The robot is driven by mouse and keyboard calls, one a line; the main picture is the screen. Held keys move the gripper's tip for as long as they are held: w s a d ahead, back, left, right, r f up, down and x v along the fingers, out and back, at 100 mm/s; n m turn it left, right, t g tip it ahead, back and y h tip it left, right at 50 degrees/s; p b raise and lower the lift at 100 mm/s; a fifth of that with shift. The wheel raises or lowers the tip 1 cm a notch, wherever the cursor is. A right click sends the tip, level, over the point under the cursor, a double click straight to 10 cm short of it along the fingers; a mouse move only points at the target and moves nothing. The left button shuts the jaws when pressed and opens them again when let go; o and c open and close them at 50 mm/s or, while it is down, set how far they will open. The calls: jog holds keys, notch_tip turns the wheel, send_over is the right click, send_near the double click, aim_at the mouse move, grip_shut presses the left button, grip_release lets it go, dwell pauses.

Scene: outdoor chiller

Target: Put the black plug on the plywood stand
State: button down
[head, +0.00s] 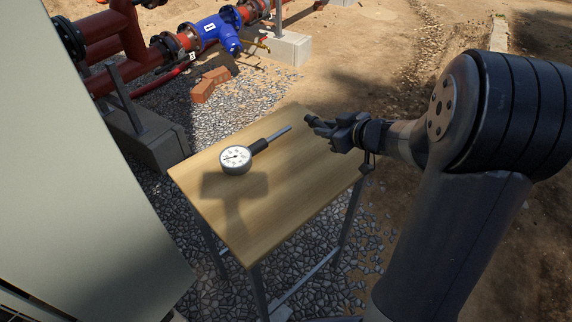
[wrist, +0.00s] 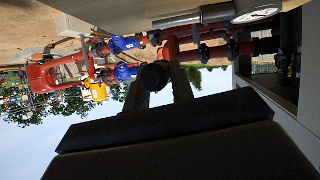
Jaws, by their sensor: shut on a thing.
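The plywood stand (head: 290,185) is a light wooden top on grey metal legs, in the middle of the head view. My gripper (head: 322,126) is by the right part of the stand, pointing left; its exact height over the top is hard to judge. In the wrist view my gripper's two dark fingers (wrist: 158,82) are shut on a dark, rounded thing, the black plug (wrist: 154,74). The fingers hide part of the plug. In the head view the plug is hard to tell from the dark fingers.
A dial gauge (head: 236,159) with a dark stem lies on the stand, left of my gripper; it also shows in the wrist view (wrist: 257,14). A pale cabinet (head: 80,180) is at left. Red pipes with a blue fitting (head: 212,31) and bricks (head: 211,83) are behind. The stand's front is clear.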

aim_at(323, 162)
notch_tip(323, 162, down, 10)
jog(key=b, duration=0.3)
jog(key=shift+r+b, duration=0.2)
jog(key=shift+b, duration=0.1)
jog(key=shift+f, duration=0.2)
jog(key=c, duration=1.2)
grip_release()
jog(key=shift+r, duration=0.25)
jog(key=p+v, duration=0.3)
jog(key=v, duration=0.9)
